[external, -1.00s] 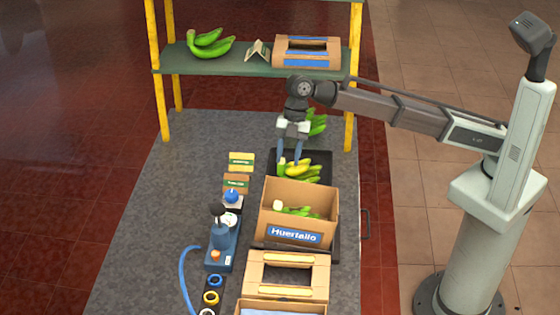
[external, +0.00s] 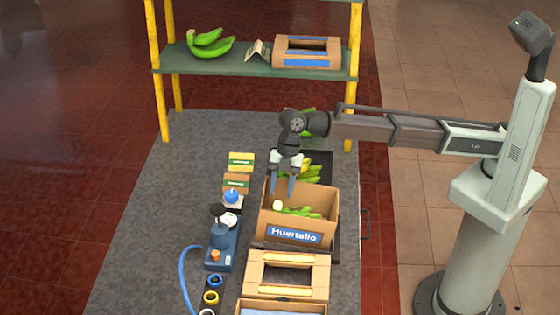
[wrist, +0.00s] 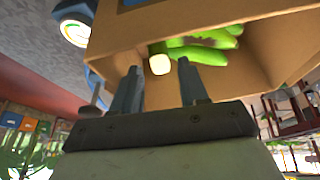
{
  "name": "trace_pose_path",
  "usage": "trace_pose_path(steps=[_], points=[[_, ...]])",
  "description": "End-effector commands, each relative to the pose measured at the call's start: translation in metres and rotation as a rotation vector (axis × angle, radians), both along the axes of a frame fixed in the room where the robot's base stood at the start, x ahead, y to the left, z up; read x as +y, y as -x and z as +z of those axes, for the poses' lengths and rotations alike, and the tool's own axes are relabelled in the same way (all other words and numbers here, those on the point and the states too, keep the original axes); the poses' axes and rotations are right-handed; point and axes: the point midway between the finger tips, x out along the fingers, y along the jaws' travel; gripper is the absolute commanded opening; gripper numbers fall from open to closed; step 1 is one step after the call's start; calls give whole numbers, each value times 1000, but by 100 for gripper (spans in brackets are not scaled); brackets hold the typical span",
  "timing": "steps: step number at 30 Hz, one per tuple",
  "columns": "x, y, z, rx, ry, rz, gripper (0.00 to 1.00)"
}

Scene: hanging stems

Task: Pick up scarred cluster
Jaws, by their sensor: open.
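My gripper (external: 283,192) is open and empty, pointing down at the back left part of the cardboard box labelled "Huertallo" (external: 295,237). A yellow-green cluster (external: 312,169) lies on a black tray behind the box, partly hidden by my gripper.
More green bananas (external: 309,116) show behind my arm, and a cluster (external: 208,44) sits on the green shelf (external: 255,67) beside another carton (external: 307,52). A blue device (external: 221,245) with a hose stands left of the box. An open carton (external: 287,275) stands in front.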

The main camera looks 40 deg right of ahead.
Motion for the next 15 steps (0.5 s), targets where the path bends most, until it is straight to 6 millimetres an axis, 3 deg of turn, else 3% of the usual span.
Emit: trace_pose_path(steps=[8,15], points=[[15,6,-31,1,1,-1,44],[17,7,-34,0,-1,0,44]])
